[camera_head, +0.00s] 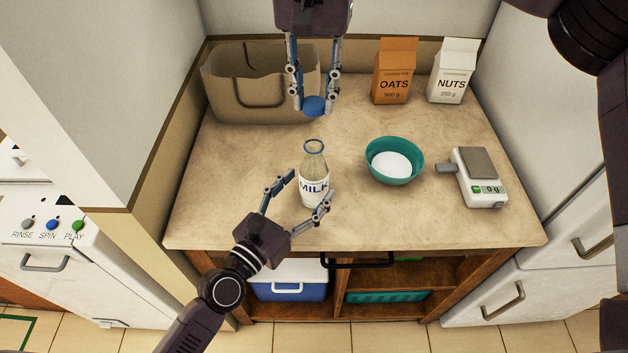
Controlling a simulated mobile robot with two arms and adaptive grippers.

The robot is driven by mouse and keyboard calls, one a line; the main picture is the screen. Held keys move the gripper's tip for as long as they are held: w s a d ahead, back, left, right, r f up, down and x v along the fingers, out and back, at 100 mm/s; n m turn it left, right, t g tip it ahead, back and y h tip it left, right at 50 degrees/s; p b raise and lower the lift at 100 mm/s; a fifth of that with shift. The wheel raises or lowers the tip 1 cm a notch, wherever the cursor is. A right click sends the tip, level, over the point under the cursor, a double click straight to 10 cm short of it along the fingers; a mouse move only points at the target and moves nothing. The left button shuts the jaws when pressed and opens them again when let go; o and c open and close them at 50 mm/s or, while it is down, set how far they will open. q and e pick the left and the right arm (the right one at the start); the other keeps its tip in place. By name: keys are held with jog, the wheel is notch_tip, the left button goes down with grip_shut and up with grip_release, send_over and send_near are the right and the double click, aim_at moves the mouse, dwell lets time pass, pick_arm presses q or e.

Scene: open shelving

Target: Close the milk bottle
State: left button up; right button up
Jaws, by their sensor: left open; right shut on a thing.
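The milk bottle (314,180) stands upright on the countertop, a clear bottle with a blue-rimmed open neck and a "MILK" label. My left gripper (308,188) is open, its fingers to either side of the lower bottle; whether they touch it I cannot tell. My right gripper (314,100) comes down from the top and is shut on a round blue cap (315,107). The cap is apart from the bottle, and appears above and behind its mouth in the picture.
A teal bowl (379,174) with white contents and a kitchen scale (480,165) stand to the right. The oats carton (394,75) and nuts carton (452,75) stand at the back. A beige bag (228,98) is at the back left. The countertop (400,222) is clear in front.

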pick_arm(q)
jog(key=shift+x, duration=1.3)
jog(key=c, duration=1.8)
grip_shut()
pick_arm(e)
send_over(314, 145)
jog(key=shift+f, duration=2.5)
